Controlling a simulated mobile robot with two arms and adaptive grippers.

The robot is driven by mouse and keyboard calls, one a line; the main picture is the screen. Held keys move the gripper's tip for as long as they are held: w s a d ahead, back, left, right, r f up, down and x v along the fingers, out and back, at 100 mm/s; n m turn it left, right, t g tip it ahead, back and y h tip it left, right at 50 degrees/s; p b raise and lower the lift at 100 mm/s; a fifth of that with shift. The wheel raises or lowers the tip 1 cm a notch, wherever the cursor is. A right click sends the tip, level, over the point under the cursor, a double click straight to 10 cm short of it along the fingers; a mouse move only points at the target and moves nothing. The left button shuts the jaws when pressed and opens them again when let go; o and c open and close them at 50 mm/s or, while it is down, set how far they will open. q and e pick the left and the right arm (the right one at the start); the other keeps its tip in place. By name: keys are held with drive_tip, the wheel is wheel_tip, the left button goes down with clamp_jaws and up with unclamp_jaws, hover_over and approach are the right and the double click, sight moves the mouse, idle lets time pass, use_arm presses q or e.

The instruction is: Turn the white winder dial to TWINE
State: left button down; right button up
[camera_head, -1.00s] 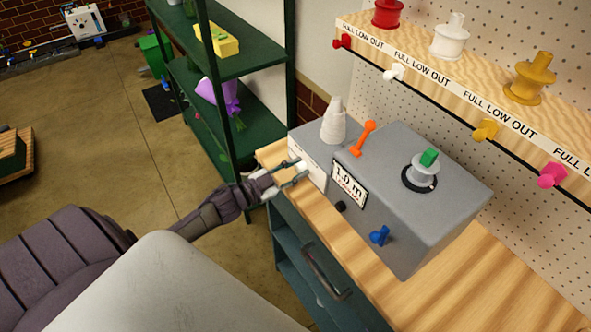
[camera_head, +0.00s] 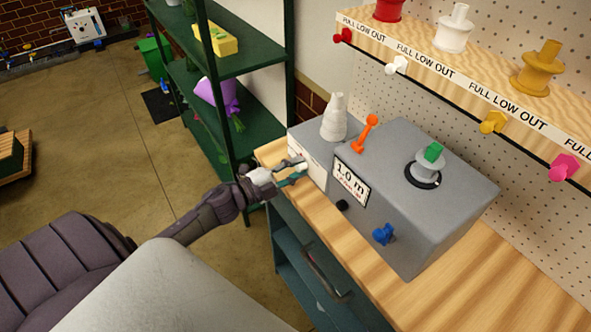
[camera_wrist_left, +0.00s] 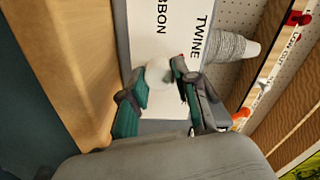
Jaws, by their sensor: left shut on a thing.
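The grey winder machine (camera_head: 415,210) stands on the wooden bench. On its left part is a white label plate (camera_head: 306,158), turned away in the head view. In the left wrist view the plate (camera_wrist_left: 165,40) reads TWINE and a partly cut-off word ending in BBON. My left gripper (camera_head: 291,173) is at this plate. In the left wrist view, my left gripper (camera_wrist_left: 163,80) is shut on the white dial (camera_wrist_left: 159,71), a rounded knob between its fingertips. The dial's pointer direction is hidden. My right gripper is not in view.
A white twine cone (camera_head: 334,120) stands on the machine, near an orange lever (camera_head: 365,134). A blue knob (camera_head: 384,234) and a black knob (camera_head: 342,205) are on its front. A shelf of spools (camera_head: 470,85) hangs behind; a green rack (camera_head: 240,65) stands at left.

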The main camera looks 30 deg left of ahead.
use_arm(q)
drive_tip(key=shift+f+m, duration=0.1)
drive_tip(key=shift+m, duration=0.4)
drive_tip(key=c, duration=0.9)
unclamp_jaws()
drive_tip(key=shift+o, duration=0.2)
drive_tip(key=v, duration=1.2)
drive_tip(key=shift+a, duration=0.1)
